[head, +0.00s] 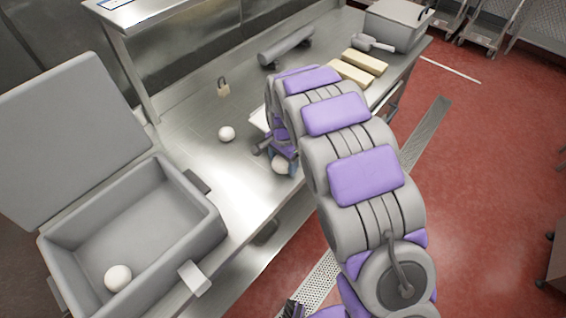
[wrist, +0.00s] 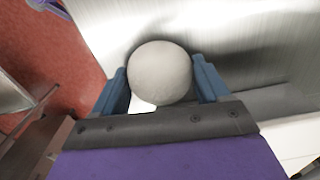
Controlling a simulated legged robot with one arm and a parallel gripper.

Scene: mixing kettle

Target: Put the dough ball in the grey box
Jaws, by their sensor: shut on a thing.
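My gripper (head: 277,157) is over the front edge of the steel table in the head view, right of the grey box. It is shut on a white dough ball (head: 281,164). In the wrist view this held dough ball (wrist: 160,73) sits between the two blue fingers of my gripper (wrist: 163,84). The grey box (head: 213,222) stands at the left with its lid (head: 65,135) open and tilted back. One white dough ball (head: 118,278) lies inside the box. Another dough ball (head: 227,134) lies on the table, apart from my gripper.
The steel table (head: 185,135) has free surface between the box and my gripper. A padlock-shaped item (head: 223,87), a grey roller (head: 286,47), yellow blocks (head: 364,61), a scoop (head: 372,43) and a closed grey container (head: 397,25) are farther back. Red floor lies to the right.

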